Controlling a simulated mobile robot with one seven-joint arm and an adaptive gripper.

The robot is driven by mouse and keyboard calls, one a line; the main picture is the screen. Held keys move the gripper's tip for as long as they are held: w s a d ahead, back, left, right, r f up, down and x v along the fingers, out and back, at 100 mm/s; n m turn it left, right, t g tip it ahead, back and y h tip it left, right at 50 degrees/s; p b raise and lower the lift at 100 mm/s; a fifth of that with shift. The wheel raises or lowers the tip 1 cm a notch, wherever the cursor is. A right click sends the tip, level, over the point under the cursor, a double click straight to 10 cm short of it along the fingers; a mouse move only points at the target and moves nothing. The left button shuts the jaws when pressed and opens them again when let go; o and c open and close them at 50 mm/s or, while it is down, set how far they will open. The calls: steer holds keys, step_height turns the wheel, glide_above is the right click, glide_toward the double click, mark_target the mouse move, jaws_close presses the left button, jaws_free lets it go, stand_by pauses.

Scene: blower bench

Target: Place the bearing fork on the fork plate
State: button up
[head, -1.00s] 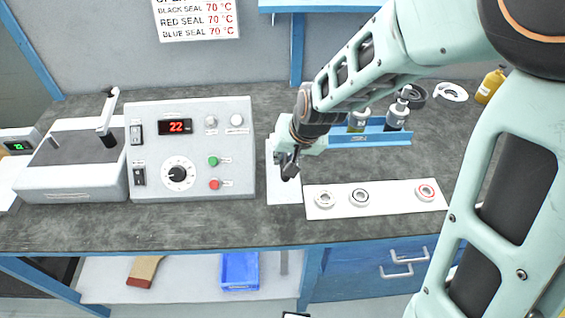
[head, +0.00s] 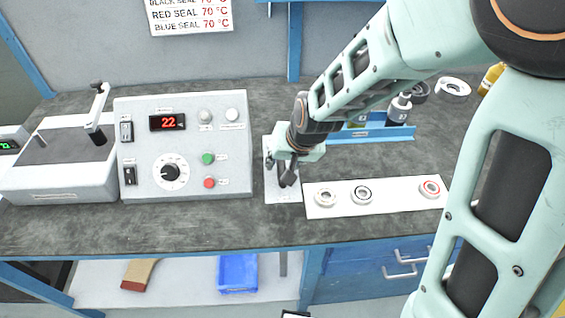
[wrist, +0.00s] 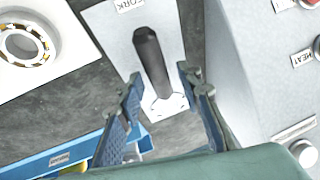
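The fork plate (head: 282,196) is a pale rectangle on the bench right of the control box. In the wrist view, the plate (wrist: 118,42) carries a printed fork label. The bearing fork (wrist: 152,62), with a black handle and a pale metal forked end, lies over the plate and appears to rest on it. My gripper (wrist: 160,78) is open, its two fingers apart on either side of the fork with visible gaps. In the head view, my gripper (head: 284,178) is low over the plate and hides part of it; the fork is hard to make out there.
A white strip with several bearings (head: 375,206) lies right of the plate. The control box (head: 185,150) stands close on the left. A blue rack with bottles (head: 385,134) is behind. Bare bench lies in front of the plate.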

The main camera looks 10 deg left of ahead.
steer(key=shift+s+d+r+p, duration=0.1)
steer(key=shift+r+p, duration=0.55)
steer(key=p+v, duration=1)
steer(key=v, duration=0.1)
steer(key=shift+p, duration=0.4)
